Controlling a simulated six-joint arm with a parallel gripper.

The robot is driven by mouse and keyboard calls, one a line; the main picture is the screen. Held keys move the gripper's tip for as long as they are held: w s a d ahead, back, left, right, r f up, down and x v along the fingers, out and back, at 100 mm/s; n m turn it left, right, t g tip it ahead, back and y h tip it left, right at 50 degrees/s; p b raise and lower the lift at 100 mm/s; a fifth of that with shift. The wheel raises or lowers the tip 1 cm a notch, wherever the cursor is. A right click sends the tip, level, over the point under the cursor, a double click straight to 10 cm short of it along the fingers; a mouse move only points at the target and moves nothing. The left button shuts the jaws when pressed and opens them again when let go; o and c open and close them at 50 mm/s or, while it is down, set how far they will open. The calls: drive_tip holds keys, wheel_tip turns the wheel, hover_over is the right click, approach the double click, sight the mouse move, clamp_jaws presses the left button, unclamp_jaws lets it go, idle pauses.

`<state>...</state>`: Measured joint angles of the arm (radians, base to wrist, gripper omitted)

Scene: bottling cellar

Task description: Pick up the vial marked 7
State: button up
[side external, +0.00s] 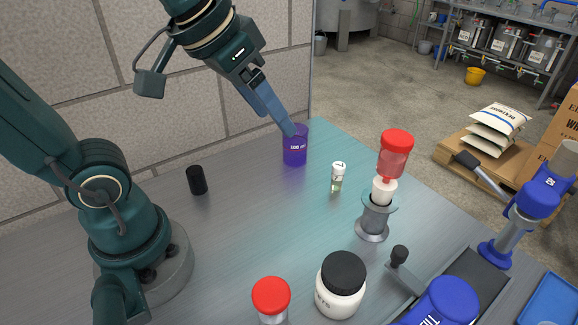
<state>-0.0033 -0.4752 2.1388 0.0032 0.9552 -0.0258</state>
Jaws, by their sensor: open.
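A small clear vial (337,180) with a white cap stands upright on the table, right of the purple beaker. The dark mark on its cap looks like a 7, but it is small. My gripper (291,129) reaches down from the upper left with its blue fingers. It is open, and its tips are at the rim of the purple beaker (295,150), left of and above the vial in the picture. I cannot tell whether the tips touch the beaker or are in front of it. The gap between the fingers is hard to see from this side.
A red-topped container on a metal stand (373,230) is close right of the vial. A black cylinder (197,180) stands at left. A black-lidded white jar (340,290) and red-capped container (271,298) stand in front. The table between beaker and jar is clear.

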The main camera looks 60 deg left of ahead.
drive_tip(key=w+g, duration=0.1)
drive_tip(key=w, duration=0.7)
drive_tip(key=g, duration=0.2)
hover_over(339, 165)
drive_tip(key=f, duration=0.8)
drive_tip(key=shift+s+d+f, duration=0.1)
drive_tip(key=shift+s+f, duration=0.25)
drive_tip(key=shift+f, duration=0.05)
drive_tip(key=shift+g, duration=0.6)
drive_tip(key=f, duration=0.9)
drive_tip(key=shift+w, duration=0.35)
clamp_jaws()
